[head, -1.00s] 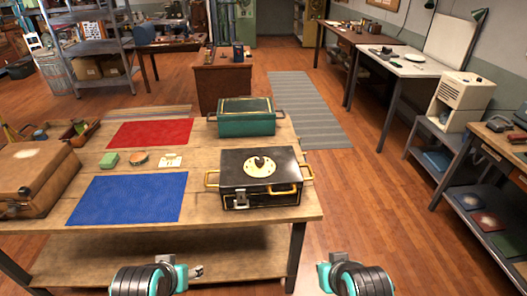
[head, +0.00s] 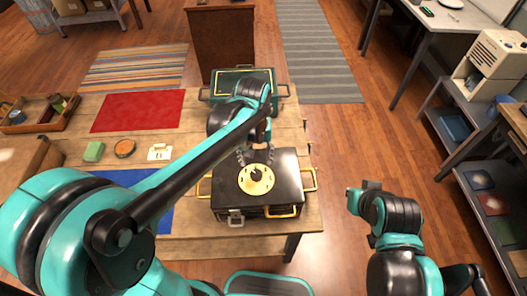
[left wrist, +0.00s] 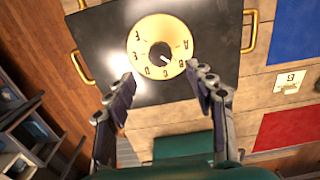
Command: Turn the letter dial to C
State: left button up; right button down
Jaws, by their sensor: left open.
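The letter dial (head: 257,179) is a round cream disc with a dark centre on top of a black case (head: 287,178) with brass handles. In the left wrist view the dial (left wrist: 146,37) shows dark letters around its rim and a dark central knob with a pale mark; I cannot tell surely which letter it points to. My left gripper (head: 257,158) is above the case's far side, fingers apart on either side of the dial's far edge. In the left wrist view the open fingers (left wrist: 160,76) are empty and apart from the knob.
A green case (head: 222,84) stands behind the black one. The floor right of the table is clear.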

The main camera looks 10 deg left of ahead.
aim_at(256, 174)
pick_arm(q)
notch_tip(256, 174, down, 7)
jog(key=shift+f+b, duration=0.1)
jog(key=shift+b, duration=1.1)
jog(key=shift+s+f, duration=0.1)
jog(key=shift+f, duration=0.05)
jog(key=c, duration=1.2)
